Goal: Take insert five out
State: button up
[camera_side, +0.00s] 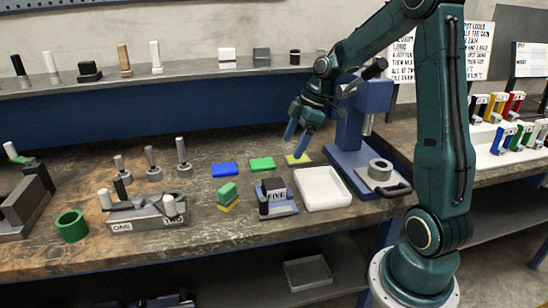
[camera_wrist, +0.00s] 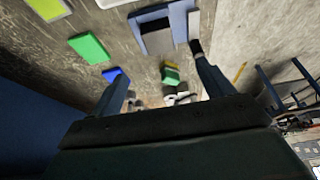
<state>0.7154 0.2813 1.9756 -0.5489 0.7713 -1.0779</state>
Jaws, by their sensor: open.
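Insert five is a dark grey block (camera_side: 276,193) with the word FIVE on its front. My gripper (camera_side: 296,139) is open and empty, above and behind the insert, over the green and yellow-green pads. The wrist view shows its two fingers (camera_wrist: 160,78) spread apart. It is clear of the insert.
A white tray (camera_side: 323,203) stands just right of the holder. A stack of green and yellow blocks (camera_side: 228,197) is at its left. Blue (camera_side: 225,169) and green (camera_side: 262,164) pads lie behind. A blue press (camera_side: 352,137) stands close to my gripper's right.

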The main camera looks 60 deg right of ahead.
jog(key=shift+w+d+f, duration=0.1)
jog(key=shift+d+f, duration=0.15)
jog(key=shift+d, duration=0.05)
send_over(275, 183)
jog(key=s+d, duration=0.2)
jog(key=shift+w+a+f, duration=0.1)
jog(key=shift+f, duration=1.9)
jog(key=shift+w+a+f, duration=0.1)
jog(key=shift+f, duration=1.85)
jog(key=shift+x, duration=2.6)
grip_shut()
jog(key=shift+r, duration=0.1)
